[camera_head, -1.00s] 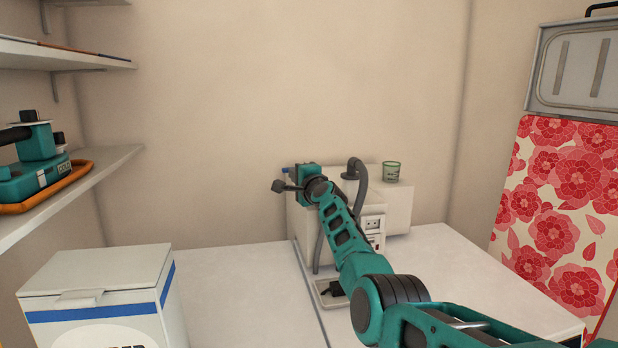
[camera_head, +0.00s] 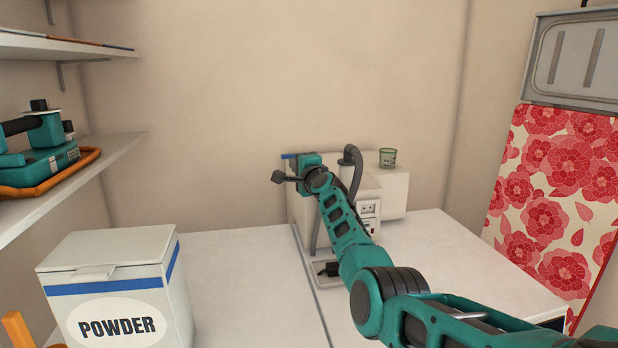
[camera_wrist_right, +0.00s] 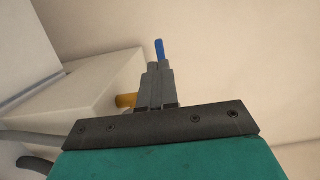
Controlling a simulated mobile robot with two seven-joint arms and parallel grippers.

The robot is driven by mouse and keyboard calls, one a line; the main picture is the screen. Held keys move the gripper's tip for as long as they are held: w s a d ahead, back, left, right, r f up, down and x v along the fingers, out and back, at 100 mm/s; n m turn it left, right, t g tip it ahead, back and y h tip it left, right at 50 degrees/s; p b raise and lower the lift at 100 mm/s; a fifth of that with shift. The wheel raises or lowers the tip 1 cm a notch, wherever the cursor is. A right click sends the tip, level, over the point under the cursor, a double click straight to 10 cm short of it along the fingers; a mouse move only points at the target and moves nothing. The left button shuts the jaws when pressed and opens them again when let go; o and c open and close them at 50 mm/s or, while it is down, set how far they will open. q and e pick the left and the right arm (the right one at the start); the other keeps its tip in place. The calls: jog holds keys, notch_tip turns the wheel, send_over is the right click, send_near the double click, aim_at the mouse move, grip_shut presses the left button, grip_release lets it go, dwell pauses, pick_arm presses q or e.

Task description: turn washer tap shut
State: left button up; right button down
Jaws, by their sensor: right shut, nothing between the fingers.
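The blue handle of a tap (camera_head: 289,156) shows as a small strip at the upper left of the white machine. In the right wrist view the blue handle (camera_wrist_right: 160,48) stands just beyond the fingertips. A short brass-coloured fitting (camera_wrist_right: 126,100) sticks out left of the fingers. My right gripper (camera_wrist_right: 158,68) is shut and empty, its fingers pointing at the blue handle. I cannot tell whether they touch it. In the head view the teal wrist hides the fingers and most of the tap. My left gripper is not in view.
A white powder box (camera_head: 118,285) stands front left. Shelves are on the left wall. The counter between box and machine is clear.

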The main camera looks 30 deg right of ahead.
jog(key=s+a+p, duration=0.1)
jog(key=s+a, duration=0.2)
jog(key=s, duration=0.6)
jog(key=shift+s+a, duration=0.25)
jog(key=shift+f, duration=0.15)
